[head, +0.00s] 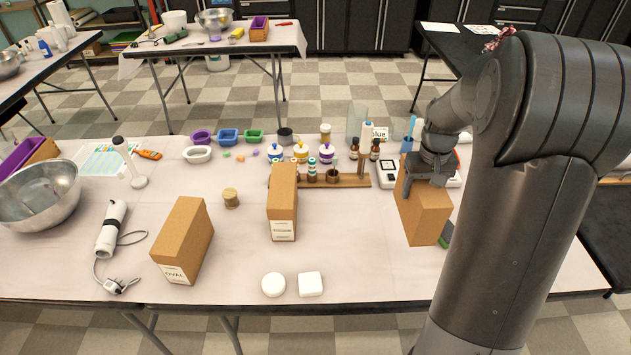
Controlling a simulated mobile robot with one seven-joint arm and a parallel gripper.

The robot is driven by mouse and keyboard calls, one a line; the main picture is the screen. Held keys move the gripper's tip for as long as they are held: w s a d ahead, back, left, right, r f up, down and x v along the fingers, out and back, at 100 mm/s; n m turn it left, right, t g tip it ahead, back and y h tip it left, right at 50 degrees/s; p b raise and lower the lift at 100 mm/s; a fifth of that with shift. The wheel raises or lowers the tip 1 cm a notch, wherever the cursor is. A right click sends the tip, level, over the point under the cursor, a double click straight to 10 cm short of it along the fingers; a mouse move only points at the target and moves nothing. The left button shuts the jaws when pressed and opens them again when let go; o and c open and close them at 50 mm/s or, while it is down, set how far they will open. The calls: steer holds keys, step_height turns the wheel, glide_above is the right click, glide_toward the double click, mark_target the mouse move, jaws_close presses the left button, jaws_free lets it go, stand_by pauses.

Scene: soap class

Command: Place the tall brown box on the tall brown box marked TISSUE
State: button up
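A plain tall brown box (425,216) is at the right of the table in the head view. My gripper (427,172) is at its top from above, with a finger against its near side, and appears shut on it; the far finger is mostly hidden. I cannot tell whether the box's base touches the table. A brown box with a white label (283,206) stands upright at the middle; its small print is hard to read. Another brown box (184,238), labelled OVAL, stands at the left.
A wooden rack with bottles (348,181) stands just behind the middle box. White soap pieces (273,284) lie at the front. A blender (111,230) and steel bowl (40,200) are left. Table between middle and right boxes is clear.

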steer(key=w+a+r, duration=0.4)
steer(key=a+r, duration=0.3)
steer(key=a, duration=0.5)
steer(key=w+a+r, duration=0.4)
steer(key=a+r, duration=0.4)
steer(key=a, duration=0.4)
steer(key=w+a+f, duration=0.2)
steer(key=a+f, duration=0.9)
steer(key=shift+a, duration=0.2)
steer(key=shift+w+f, duration=0.1)
steer(key=o, duration=1.4)
steer(key=shift+o, duration=0.2)
